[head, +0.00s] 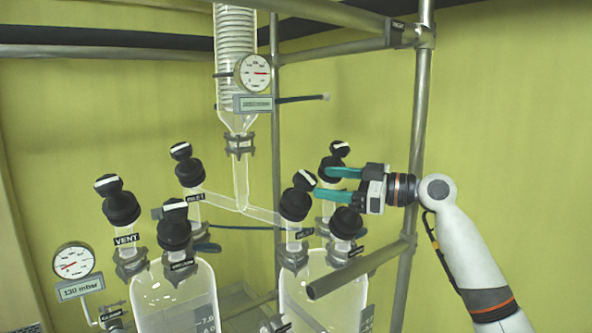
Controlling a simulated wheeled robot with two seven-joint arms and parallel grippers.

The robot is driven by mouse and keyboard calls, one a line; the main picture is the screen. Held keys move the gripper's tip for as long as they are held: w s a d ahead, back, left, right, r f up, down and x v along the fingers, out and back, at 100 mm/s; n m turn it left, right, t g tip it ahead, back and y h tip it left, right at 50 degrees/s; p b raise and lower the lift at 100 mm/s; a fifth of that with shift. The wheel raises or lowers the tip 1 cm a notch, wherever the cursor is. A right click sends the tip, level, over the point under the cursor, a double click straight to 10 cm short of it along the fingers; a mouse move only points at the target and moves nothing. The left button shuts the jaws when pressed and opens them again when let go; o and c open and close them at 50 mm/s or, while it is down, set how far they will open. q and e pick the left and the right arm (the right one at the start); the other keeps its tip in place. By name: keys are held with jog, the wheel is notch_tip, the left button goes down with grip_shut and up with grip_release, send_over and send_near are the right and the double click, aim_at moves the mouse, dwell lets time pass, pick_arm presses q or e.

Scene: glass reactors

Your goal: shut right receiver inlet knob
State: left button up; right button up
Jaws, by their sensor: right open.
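The right receiver (325,295) is a clear glass vessel with several black knobs on top. Its inlet knob (294,205) is black, with a tilted cap (304,180) bearing a white stripe, above a label that seems to read INLET (305,233). My right gripper (321,183) comes in from the right with teal fingers open. Its fingertips point left and lie just right of the inlet knob's cap in the picture; contact cannot be told. My left gripper is not in view.
Another black knob (331,167) stands behind the upper finger, and one more (346,222) sits below the gripper. The left receiver (177,300) has its own knobs. A metal post (420,110) and a slanted bar (360,268) are near my right arm. A glass condenser (236,50) hangs above.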

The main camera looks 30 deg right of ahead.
aim_at(296, 180)
jog(key=p+x, duration=0.3)
jog(key=x, duration=0.4)
jog(key=shift+r, duration=0.1)
jog(key=shift+w+a, duration=0.3)
jog(key=shift+a, duration=0.05)
jog(key=c, duration=1)
jog(key=shift+w, duration=0.1)
jog(key=shift+f+m+t+h, duration=0.2)
jog(key=shift+m+t+h, duration=0.1)
jog(key=shift+m, duration=0.1)
